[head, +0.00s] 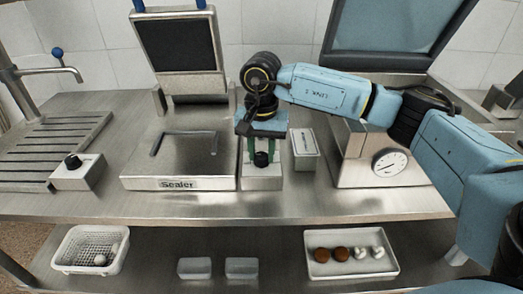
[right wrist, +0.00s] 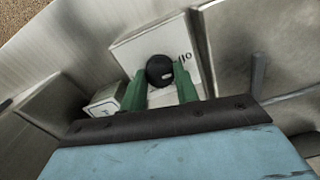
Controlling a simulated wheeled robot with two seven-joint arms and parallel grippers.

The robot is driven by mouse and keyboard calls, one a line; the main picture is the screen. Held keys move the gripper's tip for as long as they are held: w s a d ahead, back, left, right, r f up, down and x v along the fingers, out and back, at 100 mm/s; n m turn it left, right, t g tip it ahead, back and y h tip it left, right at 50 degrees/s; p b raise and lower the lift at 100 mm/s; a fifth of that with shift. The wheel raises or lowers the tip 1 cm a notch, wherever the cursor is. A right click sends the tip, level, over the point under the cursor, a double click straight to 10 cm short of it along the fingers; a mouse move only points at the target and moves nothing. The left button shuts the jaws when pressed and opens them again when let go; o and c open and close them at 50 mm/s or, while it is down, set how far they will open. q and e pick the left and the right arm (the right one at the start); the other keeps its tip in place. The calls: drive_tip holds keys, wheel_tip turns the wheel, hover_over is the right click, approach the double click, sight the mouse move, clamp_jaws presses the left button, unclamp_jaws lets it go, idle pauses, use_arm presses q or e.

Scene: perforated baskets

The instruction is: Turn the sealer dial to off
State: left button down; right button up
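The sealer (head: 180,160) is a flat metal unit with its lid raised, labelled "Sealer" on its front. To its right is a small metal control box (head: 262,181) with a round black dial (head: 261,158). In the right wrist view the dial (right wrist: 160,71) has a pale mark on its face, and dark lettering (right wrist: 185,57) is partly visible beside it. My right gripper (head: 262,148) points down at the box, its green fingers apart on either side of the dial. In the right wrist view a narrow gap shows between dial and fingertips (right wrist: 159,72). My left gripper is not in view.
Another box with a black knob (head: 72,163) stands at left, by the sink drainer. A machine with a white gauge (head: 389,162) stands further right.

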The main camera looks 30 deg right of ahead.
sight(261, 155)
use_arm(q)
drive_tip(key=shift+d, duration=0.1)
use_arm(e)
drive_tip(key=o, duration=0.4)
drive_tip(key=shift+o, duration=0.2)
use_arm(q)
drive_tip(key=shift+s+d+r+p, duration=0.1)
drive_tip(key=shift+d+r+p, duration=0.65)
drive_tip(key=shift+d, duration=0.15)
use_arm(e)
wheel_tip(261, 155, up, 14)
drive_tip(key=shift+f, duration=0.25)
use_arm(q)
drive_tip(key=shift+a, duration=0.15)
